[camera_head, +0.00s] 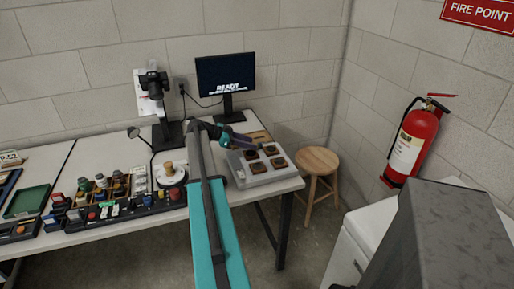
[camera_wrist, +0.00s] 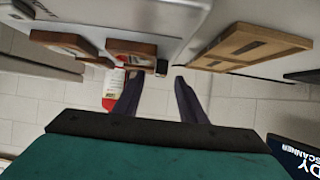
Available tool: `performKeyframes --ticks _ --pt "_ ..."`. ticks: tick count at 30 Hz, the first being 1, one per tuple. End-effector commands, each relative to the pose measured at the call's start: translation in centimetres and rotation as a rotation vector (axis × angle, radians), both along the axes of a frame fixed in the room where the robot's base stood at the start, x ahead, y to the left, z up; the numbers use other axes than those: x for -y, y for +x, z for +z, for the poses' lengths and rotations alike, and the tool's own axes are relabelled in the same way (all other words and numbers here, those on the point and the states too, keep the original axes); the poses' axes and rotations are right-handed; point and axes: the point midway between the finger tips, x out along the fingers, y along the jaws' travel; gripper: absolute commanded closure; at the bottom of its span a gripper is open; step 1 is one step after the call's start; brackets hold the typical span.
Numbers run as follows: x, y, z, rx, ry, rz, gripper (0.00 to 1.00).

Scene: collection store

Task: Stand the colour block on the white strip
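My gripper (camera_head: 232,140) is over the back of the grey tray at the right of the table. In the wrist view its two dark fingers (camera_wrist: 158,92) are apart, with a gap between them, so it is open. A small dark piece (camera_wrist: 162,67) shows beyond the fingertips in the wrist view. I cannot tell whether it is the colour block or whether it touches the fingers. I cannot make out the white strip for certain in either view.
The grey tray (camera_head: 241,179) holds several brown wooden pieces. A slotted wooden board (camera_wrist: 250,48) lies near it. A monitor (camera_head: 226,75) reading READY and a camera stand (camera_head: 160,100) are behind. Crowded bins (camera_head: 112,208) fill the table's left. A stool (camera_head: 317,161) stands right.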

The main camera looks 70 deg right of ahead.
Motion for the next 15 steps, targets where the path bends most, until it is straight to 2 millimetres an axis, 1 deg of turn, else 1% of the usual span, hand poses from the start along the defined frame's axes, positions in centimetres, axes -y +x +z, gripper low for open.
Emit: performKeyframes --ticks 6,10,15 --pt "1.5 -1.8 -1.0 -0.001 0.001 0.0 0.62" --pt "1.9 -2.3 -1.5 0.0 0.0 0.001 0.62" --pt "2.0 -2.3 -1.6 0.001 -0.001 0.002 0.62"
